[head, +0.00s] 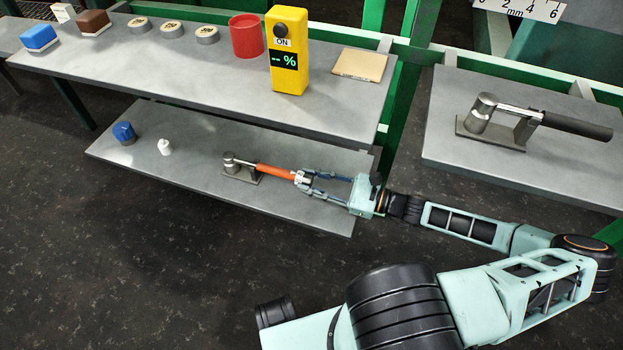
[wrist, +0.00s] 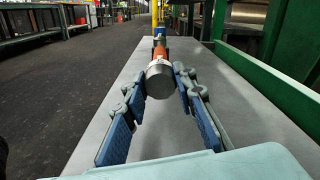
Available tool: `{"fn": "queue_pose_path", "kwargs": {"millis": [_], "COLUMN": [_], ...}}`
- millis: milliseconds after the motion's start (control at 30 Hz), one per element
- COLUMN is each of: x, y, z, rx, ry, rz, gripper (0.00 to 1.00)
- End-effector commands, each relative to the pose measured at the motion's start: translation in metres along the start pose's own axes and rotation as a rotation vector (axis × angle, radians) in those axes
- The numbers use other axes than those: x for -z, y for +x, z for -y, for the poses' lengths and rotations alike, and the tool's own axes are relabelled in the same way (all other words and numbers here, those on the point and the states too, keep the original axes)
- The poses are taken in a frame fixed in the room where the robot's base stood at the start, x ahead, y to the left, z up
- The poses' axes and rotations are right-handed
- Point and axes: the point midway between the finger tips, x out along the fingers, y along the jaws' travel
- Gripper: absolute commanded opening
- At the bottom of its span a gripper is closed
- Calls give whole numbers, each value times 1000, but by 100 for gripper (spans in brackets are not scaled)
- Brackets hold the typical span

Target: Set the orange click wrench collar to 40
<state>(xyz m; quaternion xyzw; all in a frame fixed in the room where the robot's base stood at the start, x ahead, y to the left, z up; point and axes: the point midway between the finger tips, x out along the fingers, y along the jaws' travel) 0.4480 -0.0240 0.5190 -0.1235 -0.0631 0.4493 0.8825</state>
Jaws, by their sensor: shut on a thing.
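The orange click wrench (head: 276,172) lies on the lower grey shelf, its metal head (head: 230,160) on a small plate at the left. Its silver collar (head: 301,177) is at the right end of the orange handle. My gripper (head: 308,182) reaches in from the right and is shut around the collar. In the wrist view, the round end of the collar (wrist: 160,80) sits between the two blue-padded fingers (wrist: 161,78), with the orange handle (wrist: 160,48) beyond it. The collar's scale marks are too small to read.
On the lower shelf (head: 190,185), a blue object (head: 124,133) and a white one (head: 165,147) stand to the left. Another wrench (head: 540,118) with a black handle lies at right.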

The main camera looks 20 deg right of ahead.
Motion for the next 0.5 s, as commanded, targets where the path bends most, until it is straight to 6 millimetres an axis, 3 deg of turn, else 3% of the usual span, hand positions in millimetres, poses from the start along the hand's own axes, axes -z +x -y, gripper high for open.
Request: {"fn": "queue_pose_path", "kwargs": {"millis": [200,233,367,500], "x": [1,1,1,1], "y": [0,0,0,0], "z": [1,1,1,1], "rx": [2,2,2,2], "ry": [0,0,0,1], "rz": [-1,-2,-1,-1], "gripper": [1,27,42,43]}}
